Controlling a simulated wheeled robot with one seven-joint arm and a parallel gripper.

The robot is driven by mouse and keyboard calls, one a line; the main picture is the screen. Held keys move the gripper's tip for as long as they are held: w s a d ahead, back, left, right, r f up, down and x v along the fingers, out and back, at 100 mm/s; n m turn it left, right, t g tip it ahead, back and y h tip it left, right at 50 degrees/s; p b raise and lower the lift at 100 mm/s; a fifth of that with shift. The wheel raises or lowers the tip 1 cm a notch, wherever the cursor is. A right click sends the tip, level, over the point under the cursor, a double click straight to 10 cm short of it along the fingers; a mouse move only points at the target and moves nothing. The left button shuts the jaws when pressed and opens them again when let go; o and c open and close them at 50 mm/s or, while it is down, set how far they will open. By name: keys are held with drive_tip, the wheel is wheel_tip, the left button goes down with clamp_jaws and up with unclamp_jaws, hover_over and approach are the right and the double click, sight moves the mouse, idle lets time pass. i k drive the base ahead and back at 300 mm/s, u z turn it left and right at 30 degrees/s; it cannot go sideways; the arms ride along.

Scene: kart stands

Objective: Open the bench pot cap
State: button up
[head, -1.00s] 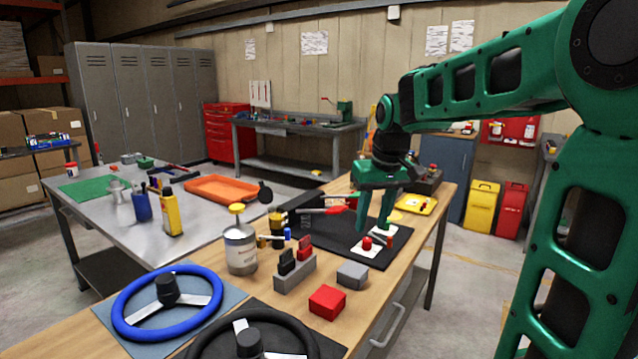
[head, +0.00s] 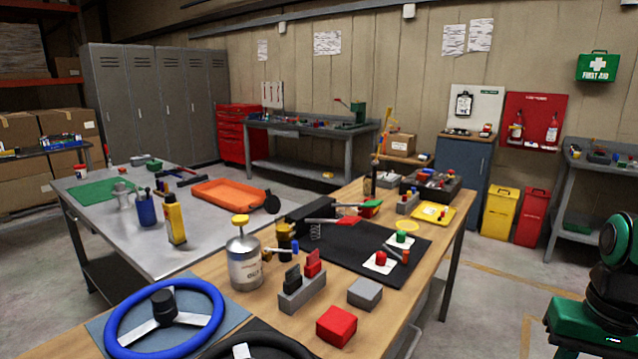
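A silver pot (head: 245,262) with a yellow cap (head: 240,220) stands upright on the wooden bench, left of the black mat. The cap sits on top of the pot's neck.
Beside the pot stand a grey block with black and red pieces (head: 302,285) and brass-coloured fittings. A red block (head: 337,325) and grey block (head: 364,293) lie in front. The black mat (head: 345,250) carries red and green buttons. A blue steering wheel (head: 125,345) lies nearer.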

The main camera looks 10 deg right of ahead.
sight(272, 203)
drive_tip(key=z, duration=1.95)
drive_tip(key=i, duration=0.7)
drive_tip(key=u, duration=3.15)
drive_tip(key=i, duration=0.5)
drive_tip(key=u, duration=0.05)
